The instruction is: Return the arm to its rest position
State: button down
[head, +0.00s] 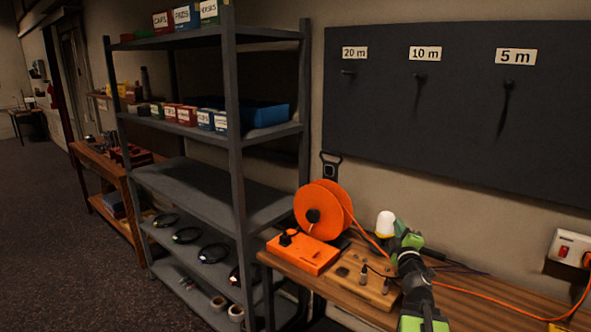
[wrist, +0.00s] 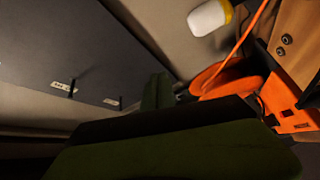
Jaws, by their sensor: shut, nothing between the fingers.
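My arm reaches up from the bottom right of the head view over the wooden bench. My gripper (head: 398,228) is at its far end, beside a white-and-yellow rounded object (head: 385,224). In the wrist view the dark green finger parts of my gripper (wrist: 160,100) fill the lower middle, and it is shut with nothing held. The white object also shows in the wrist view (wrist: 208,17), apart from the fingers. Whether it touches my gripper is hard to tell from the head view.
An orange cable reel (head: 322,207), an orange box (head: 303,254) and a wooden board (head: 352,279) with small plugs are on the bench. An orange cable (head: 490,297) runs right to a wall socket (head: 566,250). A dark peg panel (head: 450,130) hangs behind; a grey shelf (head: 200,190) stands left.

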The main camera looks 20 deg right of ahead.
jog(key=w+a+f+m+g+y, duration=0.1)
jog(key=w+a+f+m+g, duration=0.15)
jog(key=a, duration=0.45)
jog(key=w+a+f+m+g+p, duration=0.1)
jog(key=w+a+f, duration=0.15)
jog(key=a, duration=0.45)
jog(key=w+a+f+m+g+y, duration=0.1)
jog(key=a+f+m, duration=0.15)
jog(key=a, duration=0.45)
jog(key=s+a+f+m+g+y, duration=0.15)
jog(key=s+a+f+g, duration=0.3)
jog(key=a+f, duration=0.55)
jog(key=s+a+f+m+g+y, duration=0.1)
jog(key=s+a+f+g, duration=0.2)
jog(key=s, duration=0.5)
jog(key=s+a+f+m+g+y, duration=0.1)
jog(key=s+a+f+g+y, duration=0.1)
jog(key=s+f+g, duration=0.2)
jog(key=s+g, duration=0.2)
jog(key=s, duration=0.2)
jog(key=shift+a+f, duration=0.15)
jog(key=shift+a, duration=0.25)
